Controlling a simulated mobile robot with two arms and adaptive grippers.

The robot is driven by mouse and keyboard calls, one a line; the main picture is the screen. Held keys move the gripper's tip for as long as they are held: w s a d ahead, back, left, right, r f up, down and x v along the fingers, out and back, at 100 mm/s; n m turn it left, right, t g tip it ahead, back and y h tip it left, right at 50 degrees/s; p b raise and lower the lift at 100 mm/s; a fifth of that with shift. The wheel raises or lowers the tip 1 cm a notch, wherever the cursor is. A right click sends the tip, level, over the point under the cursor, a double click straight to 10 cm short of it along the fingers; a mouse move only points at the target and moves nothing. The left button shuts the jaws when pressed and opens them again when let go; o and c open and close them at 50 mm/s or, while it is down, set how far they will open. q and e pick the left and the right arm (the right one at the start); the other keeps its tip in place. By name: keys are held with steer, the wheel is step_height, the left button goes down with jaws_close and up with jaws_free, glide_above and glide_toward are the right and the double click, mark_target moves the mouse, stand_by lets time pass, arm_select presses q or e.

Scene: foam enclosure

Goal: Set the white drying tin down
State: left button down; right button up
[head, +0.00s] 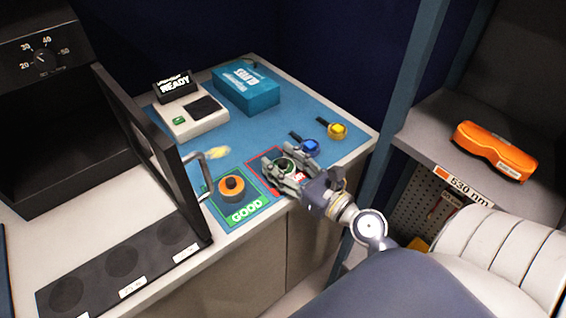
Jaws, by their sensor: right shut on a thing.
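My right gripper (285,167) reaches in from the lower right and is shut on a small round thing with a pale rim and a dark green inside, which looks like the white drying tin (283,164). The fingers hide much of it. It is over the red-bordered mat (252,156) at the counter's front edge; I cannot tell whether it touches the mat. Left of it, an orange tin with a black knob (232,186) sits on the green mat marked GOOD (245,212). My left gripper is not in view.
A blue glove box (247,88) and a scale reading READY (187,112) stand at the back. Blue and yellow small items (337,130) lie behind my gripper. An open oven door (145,150) with a metal handle stands left. An orange case (495,150) is on the right shelf.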

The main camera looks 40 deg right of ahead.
steer(key=o, duration=1.1)
steer(key=shift+f, duration=0.15)
steer(key=shift+c, duration=0.2)
steer(key=shift+r, duration=0.2)
steer(key=shift+s+f, duration=0.2)
steer(key=shift+s, duration=0.05)
steer(key=s+d+b, duration=0.2)
steer(key=s+b, duration=0.3)
steer(key=s, duration=0.6)
steer(key=shift+s+r+b, duration=0.15)
steer(key=shift+r+b, duration=0.05)
steer(key=shift+b, duration=0.1)
steer(key=shift+s+f, duration=0.1)
